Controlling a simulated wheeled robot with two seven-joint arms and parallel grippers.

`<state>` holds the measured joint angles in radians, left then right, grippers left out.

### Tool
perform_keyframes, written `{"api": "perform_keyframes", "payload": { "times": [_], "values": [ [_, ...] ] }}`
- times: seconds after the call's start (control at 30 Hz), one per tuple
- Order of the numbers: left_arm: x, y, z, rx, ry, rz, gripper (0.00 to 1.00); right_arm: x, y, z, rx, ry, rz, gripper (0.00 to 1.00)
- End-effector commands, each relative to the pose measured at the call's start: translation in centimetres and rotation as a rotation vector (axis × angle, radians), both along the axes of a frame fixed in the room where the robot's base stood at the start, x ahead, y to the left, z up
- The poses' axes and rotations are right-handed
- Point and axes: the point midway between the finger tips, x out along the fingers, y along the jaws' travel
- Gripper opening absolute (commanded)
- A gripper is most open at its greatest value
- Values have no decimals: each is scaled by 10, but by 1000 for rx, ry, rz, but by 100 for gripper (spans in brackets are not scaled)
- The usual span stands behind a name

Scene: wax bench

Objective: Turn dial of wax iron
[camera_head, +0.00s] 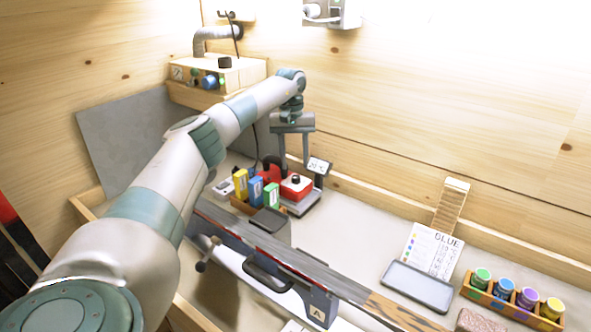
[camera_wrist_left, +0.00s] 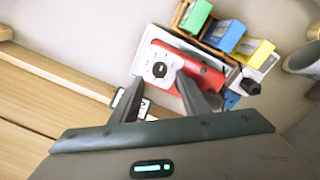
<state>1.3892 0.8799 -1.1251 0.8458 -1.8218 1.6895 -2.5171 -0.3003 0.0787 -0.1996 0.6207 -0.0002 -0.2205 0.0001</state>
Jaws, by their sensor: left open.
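The wax iron (camera_head: 297,187) is red with a pale plate on top. It sits on a grey stand near the middle of the bench. Its small black dial (camera_head: 295,178) faces up, and the dial also shows in the left wrist view (camera_wrist_left: 160,70). My left gripper (camera_head: 294,163) points down above the iron, open and empty. In the wrist view its two fingertips (camera_wrist_left: 160,82) appear on either side of the dial, which looks a little beyond them. I cannot tell the exact gap in height. My right gripper is not in view.
Blue, yellow and green wax blocks (camera_head: 256,188) stand beside the iron. A small display (camera_head: 318,166) stands just right of it. A ski (camera_head: 290,262) lies across the front.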

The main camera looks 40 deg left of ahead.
Motion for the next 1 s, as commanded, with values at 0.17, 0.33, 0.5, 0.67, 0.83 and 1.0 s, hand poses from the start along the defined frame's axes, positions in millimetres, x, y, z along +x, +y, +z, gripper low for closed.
{"api": "perform_keyframes", "payload": {
  "times": [0.17,0.33,0.5,0.67,0.83,1.0],
  "values": [
    [0,-2,-26,0,4,-1,41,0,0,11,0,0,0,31],
    [1,-2,-42,-1,2,0,41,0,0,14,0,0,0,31],
    [2,-2,-48,-1,1,0,41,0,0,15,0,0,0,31],
    [2,-2,-49,0,0,0,41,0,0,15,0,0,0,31],
    [2,-2,-48,0,0,0,22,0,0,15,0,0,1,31],
    [2,-2,-48,0,0,0,0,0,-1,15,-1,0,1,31]
  ]
}}
